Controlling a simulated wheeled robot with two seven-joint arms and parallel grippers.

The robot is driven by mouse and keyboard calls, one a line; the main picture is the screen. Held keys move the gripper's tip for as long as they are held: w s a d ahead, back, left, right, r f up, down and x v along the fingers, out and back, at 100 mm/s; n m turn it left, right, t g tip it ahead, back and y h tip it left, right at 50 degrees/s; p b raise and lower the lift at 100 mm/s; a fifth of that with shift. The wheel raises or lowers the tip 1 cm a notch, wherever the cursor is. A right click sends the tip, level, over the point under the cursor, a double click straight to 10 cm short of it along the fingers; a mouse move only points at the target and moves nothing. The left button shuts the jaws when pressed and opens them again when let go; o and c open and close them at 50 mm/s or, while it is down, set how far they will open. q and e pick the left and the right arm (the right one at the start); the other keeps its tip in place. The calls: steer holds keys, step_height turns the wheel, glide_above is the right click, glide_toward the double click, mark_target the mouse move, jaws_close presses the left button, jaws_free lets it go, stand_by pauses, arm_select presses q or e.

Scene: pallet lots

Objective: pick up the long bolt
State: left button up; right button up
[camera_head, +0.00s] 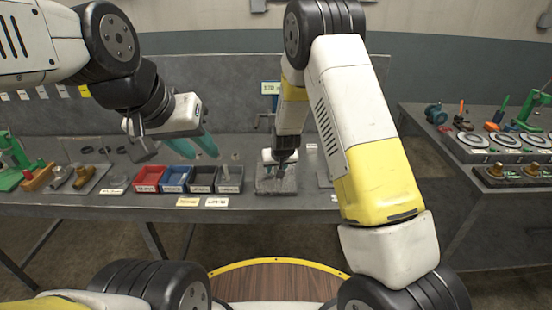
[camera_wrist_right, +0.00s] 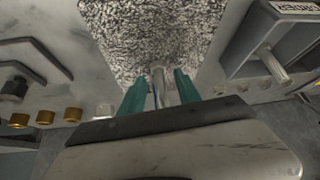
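In the right wrist view a pale metal bolt (camera_wrist_right: 159,84), which looks like the long bolt, stands between the two green fingers of my right gripper (camera_wrist_right: 160,90). The fingers are apart, with a gap visible on each side of the bolt. Behind it is a speckled grey pad (camera_wrist_right: 150,35). In the head view my right gripper (camera_head: 279,172) points down over the grey pad (camera_head: 262,187) on the bench; its fingers are too small there to tell apart clearly. My left gripper (camera_head: 194,147) is open and empty above the bins.
Red (camera_head: 148,188), blue (camera_head: 175,188), dark (camera_head: 202,188) and grey (camera_head: 230,188) bins stand in a row left of the pad. Another bolt (camera_wrist_right: 272,62) sticks up in a bin in the right wrist view. A second bench (camera_head: 480,165) with parts stands at right.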

jaws_close()
steer(key=shift+r, duration=0.1)
stand_by(0.3)
